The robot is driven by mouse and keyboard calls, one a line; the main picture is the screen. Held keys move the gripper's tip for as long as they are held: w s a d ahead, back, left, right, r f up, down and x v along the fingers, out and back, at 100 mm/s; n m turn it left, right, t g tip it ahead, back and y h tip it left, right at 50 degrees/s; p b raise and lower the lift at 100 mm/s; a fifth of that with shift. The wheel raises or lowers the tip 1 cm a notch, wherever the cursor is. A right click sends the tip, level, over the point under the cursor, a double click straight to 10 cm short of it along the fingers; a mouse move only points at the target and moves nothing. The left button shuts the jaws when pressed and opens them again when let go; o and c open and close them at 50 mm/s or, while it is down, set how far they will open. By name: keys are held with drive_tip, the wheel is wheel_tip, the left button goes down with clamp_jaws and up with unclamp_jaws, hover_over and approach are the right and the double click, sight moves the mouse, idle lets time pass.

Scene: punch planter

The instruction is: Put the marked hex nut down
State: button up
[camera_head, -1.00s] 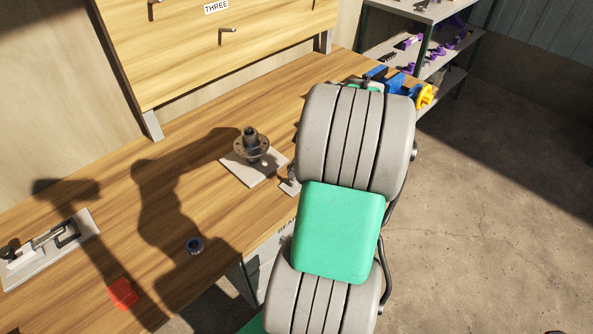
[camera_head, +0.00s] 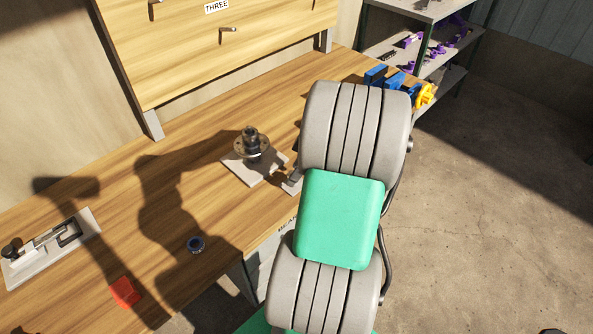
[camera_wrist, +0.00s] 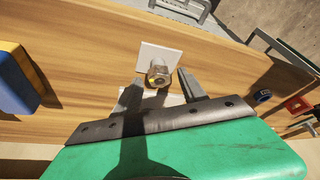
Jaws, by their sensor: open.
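The hex nut (camera_wrist: 157,76), metallic with a yellow mark on one side, shows in the wrist view beyond and between my fingers, above a pale plate (camera_wrist: 158,58). My gripper (camera_wrist: 158,86) is open, one finger on each side of the nut's place in the picture. I cannot tell whether a finger touches it. In the head view, a dark upright hub with a round flange (camera_head: 251,144) stands on the pale plate (camera_head: 240,169). I cannot make out the nut separately there. My arm hides most of my gripper in that view.
A blue ring (camera_head: 196,244) and a red block (camera_head: 124,292) lie on the wooden bench (camera_head: 190,160). A toggle clamp on a plate (camera_head: 45,245) is at left. A blue and yellow vise (camera_head: 400,85) is at the far right.

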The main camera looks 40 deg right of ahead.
drive_tip(key=v, duration=1.1)
drive_tip(key=w+a+r+m+h, duration=0.1)
drive_tip(key=w+a, duration=0.2)
drive_tip(key=a, duration=0.6)
drive_tip(key=w+a+r+m, duration=0.1)
drive_tip(key=w+a+m, duration=0.1)
drive_tip(key=a, duration=0.7)
drive_tip(key=s+a+f+m, duration=0.1)
drive_tip(key=s+a, duration=0.2)
drive_tip(key=a, duration=0.3)
drive_tip(key=s+a+m+h, duration=0.1)
drive_tip(key=s+a+m, duration=0.1)
drive_tip(key=a, duration=0.4)
drive_tip(key=shift+s+f, duration=0.4)
drive_tip(key=shift+s, duration=0.05)
drive_tip(key=shift+d, duration=0.15)
